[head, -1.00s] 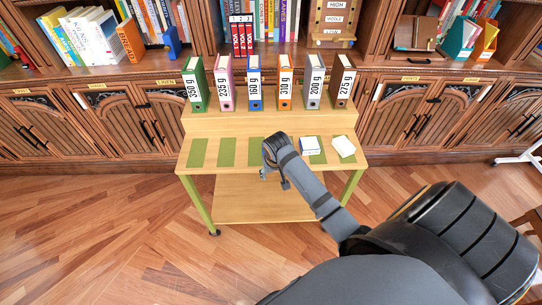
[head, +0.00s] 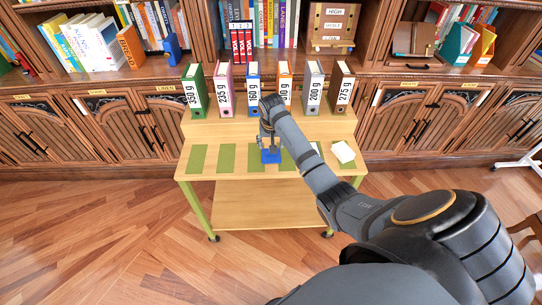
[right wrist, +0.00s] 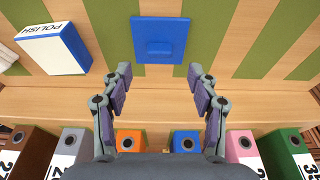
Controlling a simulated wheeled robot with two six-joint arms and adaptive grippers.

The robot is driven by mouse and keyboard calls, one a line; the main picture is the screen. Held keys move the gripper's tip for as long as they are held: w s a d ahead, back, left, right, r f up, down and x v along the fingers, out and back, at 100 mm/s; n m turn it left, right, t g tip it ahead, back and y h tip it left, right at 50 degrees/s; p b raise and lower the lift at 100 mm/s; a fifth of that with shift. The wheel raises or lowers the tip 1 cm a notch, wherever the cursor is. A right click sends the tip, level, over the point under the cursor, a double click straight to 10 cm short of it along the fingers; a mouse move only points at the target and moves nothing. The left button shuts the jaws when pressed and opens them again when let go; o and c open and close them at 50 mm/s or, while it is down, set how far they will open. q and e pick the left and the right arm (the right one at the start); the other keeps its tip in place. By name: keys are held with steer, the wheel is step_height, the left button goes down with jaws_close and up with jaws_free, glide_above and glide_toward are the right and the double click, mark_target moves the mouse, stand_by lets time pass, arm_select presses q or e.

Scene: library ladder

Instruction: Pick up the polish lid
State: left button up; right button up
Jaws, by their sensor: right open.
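The blue polish lid (head: 271,157), a flat square with a raised bar handle, lies on the wooden table among the green strips. It also shows in the right wrist view (right wrist: 159,47), ahead of and centred between my fingertips. My right gripper (right wrist: 160,75) is open and empty, and the lid looks apart from both fingers. In the head view, my right gripper (head: 268,142) is over the lid and hides part of it. A white-topped blue box marked POLISH (right wrist: 53,48) lies beside the lid in the wrist view. My left gripper is not in view.
A row of weight-labelled binders, including a green one (head: 194,92) and a brown one (head: 342,88), stands on the raised back shelf (head: 200,129). The left strips (head: 197,158) are clear.

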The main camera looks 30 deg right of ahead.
mark_target(267, 158)
steer(key=shift+s+x, duration=0.2)
steer(key=shift+x, duration=2.5)
steer(key=shift+a, duration=0.1)
steer(key=c, duration=1)
